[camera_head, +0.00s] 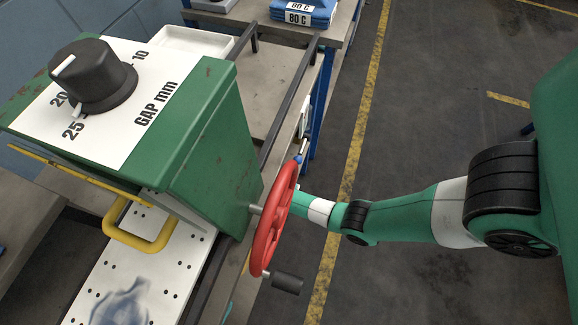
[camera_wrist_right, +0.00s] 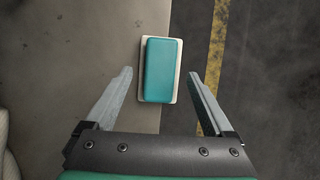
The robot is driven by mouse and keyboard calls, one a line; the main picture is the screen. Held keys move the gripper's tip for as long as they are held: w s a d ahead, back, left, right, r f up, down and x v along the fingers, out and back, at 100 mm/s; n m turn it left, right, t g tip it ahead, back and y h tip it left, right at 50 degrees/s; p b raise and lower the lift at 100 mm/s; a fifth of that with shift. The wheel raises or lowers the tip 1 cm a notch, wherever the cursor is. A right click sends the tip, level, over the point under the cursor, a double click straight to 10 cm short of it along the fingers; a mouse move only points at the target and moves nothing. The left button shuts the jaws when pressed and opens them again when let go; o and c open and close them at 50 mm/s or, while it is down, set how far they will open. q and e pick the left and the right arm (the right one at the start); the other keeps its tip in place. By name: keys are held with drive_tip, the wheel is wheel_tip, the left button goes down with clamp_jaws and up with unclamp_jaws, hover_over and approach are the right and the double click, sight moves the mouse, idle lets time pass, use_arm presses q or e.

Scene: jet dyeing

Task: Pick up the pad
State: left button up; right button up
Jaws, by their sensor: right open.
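The pad (camera_wrist_right: 162,70) is a teal rounded block on a pale backing, seen in the right wrist view at the edge of a grey-brown surface. My right gripper (camera_wrist_right: 160,75) is open, with one finger on each side of the pad and a gap on both sides. Nothing is between the fingers that I can see held; how far the pad lies beyond the tips is hard to tell. In the head view my right arm reaches in from the right, and its hand is mostly hidden behind the red handwheel (camera_head: 270,225). My left gripper is not in view.
A green machine housing (camera_head: 205,140) with a black gap knob (camera_head: 93,76) stands at the left. A yellow handle (camera_head: 140,240) and a perforated white plate (camera_head: 125,285) are below it. Blue folded cloth (camera_head: 300,10) lies on the back table. The floor at right is clear.

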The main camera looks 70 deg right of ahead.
drive_tip(key=shift+x, duration=1.1)
drive_tip(key=shift+r, duration=0.15)
clamp_jaws()
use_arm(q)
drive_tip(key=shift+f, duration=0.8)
